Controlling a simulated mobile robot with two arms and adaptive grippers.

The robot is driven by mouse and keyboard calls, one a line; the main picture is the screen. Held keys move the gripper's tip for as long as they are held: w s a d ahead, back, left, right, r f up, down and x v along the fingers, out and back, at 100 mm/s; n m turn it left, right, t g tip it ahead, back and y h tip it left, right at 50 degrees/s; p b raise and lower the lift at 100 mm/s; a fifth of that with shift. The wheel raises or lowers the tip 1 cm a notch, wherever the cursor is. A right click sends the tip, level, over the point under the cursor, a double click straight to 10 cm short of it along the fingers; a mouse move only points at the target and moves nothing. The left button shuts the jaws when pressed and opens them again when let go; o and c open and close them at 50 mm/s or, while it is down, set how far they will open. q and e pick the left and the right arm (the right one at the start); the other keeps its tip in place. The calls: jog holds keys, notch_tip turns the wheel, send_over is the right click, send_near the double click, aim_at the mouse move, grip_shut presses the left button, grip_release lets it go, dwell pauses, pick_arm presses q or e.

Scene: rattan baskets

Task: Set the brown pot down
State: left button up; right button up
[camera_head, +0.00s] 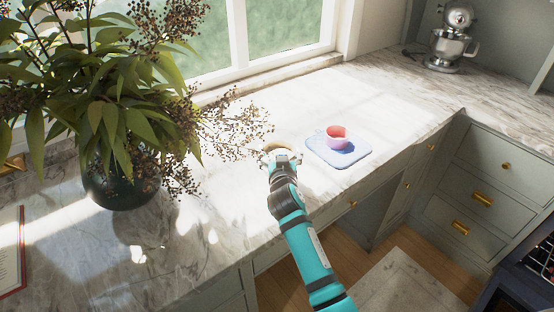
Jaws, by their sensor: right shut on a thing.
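My right arm reaches in from the lower right, and its gripper (281,157) is over the marble counter in the middle of the picture. It is shut on the brown pot (268,147), of which only a small tan-brown part of the rim shows beyond the fingers. The rest of the pot is hidden by the gripper. I cannot tell whether the pot touches the counter. My left gripper is not in view.
A pink and purple cup (336,138) stands on a pale blue mat (345,162) just right of the gripper. A leafy plant in a dark vase (120,188) fills the left, its sprigs reaching near the gripper. A stand mixer (452,40) is at the back right.

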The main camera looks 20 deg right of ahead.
jog(key=shift+w+a, duration=0.25)
jog(key=shift+w, duration=0.25)
jog(key=shift+f, duration=1.65)
jog(key=shift+f, duration=0.2)
jog(key=o, duration=1.5)
jog(key=shift+s, duration=0.1)
